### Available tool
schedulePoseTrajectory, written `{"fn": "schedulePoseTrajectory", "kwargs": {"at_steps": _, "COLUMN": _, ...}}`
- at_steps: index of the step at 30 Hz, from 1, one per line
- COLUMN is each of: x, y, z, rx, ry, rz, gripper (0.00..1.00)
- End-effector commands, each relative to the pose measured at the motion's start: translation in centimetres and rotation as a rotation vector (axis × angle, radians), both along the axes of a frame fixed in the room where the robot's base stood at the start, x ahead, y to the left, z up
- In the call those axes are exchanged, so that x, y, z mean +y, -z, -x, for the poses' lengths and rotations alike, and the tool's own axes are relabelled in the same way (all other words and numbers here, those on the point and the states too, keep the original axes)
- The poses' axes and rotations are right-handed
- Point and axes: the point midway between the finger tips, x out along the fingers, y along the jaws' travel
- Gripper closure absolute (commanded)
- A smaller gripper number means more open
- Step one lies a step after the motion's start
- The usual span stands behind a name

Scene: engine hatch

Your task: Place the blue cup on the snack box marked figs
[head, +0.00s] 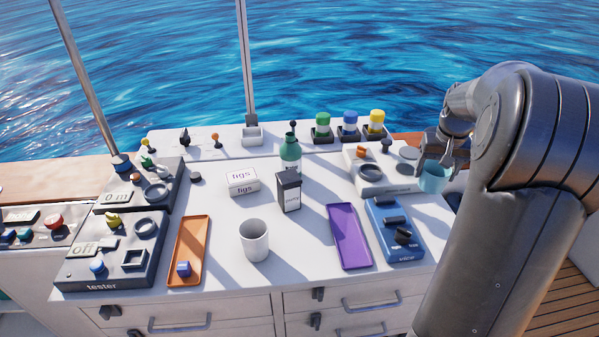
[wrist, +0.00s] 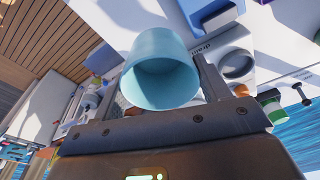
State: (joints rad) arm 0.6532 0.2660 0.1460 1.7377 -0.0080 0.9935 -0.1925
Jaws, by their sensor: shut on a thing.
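The light blue cup (head: 433,179) is held by my gripper (head: 437,160) at the right end of the worktop in the head view. In the wrist view the cup (wrist: 160,75) sits between the two fingers of my gripper (wrist: 160,92), its opening facing the camera. The gripper is shut on it. The white snack box marked figs (head: 243,182) lies flat on the worktop, left of centre, well to the left of the cup. Its top is bare. Part of the cup is hidden by the gripper in the head view.
A black box (head: 288,191) and a green bottle (head: 290,155) stand just right of the figs box. A white cup (head: 254,240) stands in front. An orange tray (head: 187,252), a purple tray (head: 349,237) and a blue switch panel (head: 394,230) lie nearer the front edge.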

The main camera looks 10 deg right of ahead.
Motion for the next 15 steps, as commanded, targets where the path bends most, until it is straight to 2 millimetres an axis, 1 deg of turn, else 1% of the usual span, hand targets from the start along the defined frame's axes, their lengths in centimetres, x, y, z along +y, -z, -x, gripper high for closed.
{"fn": "schedulePoseTrajectory", "kwargs": {"at_steps": 1, "x": 1.8, "y": -0.2, "z": -1.7, "rx": -0.002, "ry": -0.044, "rz": 0.0, "gripper": 0.54}}
{"fn": "schedulePoseTrajectory", "kwargs": {"at_steps": 5, "x": 6.3, "y": -0.7, "z": -5.1, "rx": -0.001, "ry": -0.143, "rz": 0.0, "gripper": 0.54}}
{"fn": "schedulePoseTrajectory", "kwargs": {"at_steps": 6, "x": 7.8, "y": -0.9, "z": -6.1, "rx": -0.002, "ry": -0.173, "rz": -0.001, "gripper": 0.54}}
{"fn": "schedulePoseTrajectory", "kwargs": {"at_steps": 8, "x": 10.1, "y": -1.1, "z": -7.5, "rx": -0.002, "ry": -0.219, "rz": -0.001, "gripper": 0.54}}
{"fn": "schedulePoseTrajectory", "kwargs": {"at_steps": 9, "x": 11.7, "y": -1.3, "z": -8.3, "rx": -0.001, "ry": -0.25, "rz": 0.0, "gripper": 0.54}}
{"fn": "schedulePoseTrajectory", "kwargs": {"at_steps": 11, "x": 14.1, "y": -1.5, "z": -9.6, "rx": -0.002, "ry": -0.294, "rz": 0.0, "gripper": 0.54}}
{"fn": "schedulePoseTrajectory", "kwargs": {"at_steps": 12, "x": 15.7, "y": -1.6, "z": -10.3, "rx": -0.001, "ry": -0.325, "rz": 0.0, "gripper": 0.54}}
{"fn": "schedulePoseTrajectory", "kwargs": {"at_steps": 14, "x": 18.3, "y": -1.9, "z": -11.3, "rx": -0.001, "ry": -0.371, "rz": 0.0, "gripper": 0.54}}
{"fn": "schedulePoseTrajectory", "kwargs": {"at_steps": 15, "x": 20.0, "y": -2.0, "z": -11.9, "rx": -0.002, "ry": -0.402, "rz": 0.001, "gripper": 0.54}}
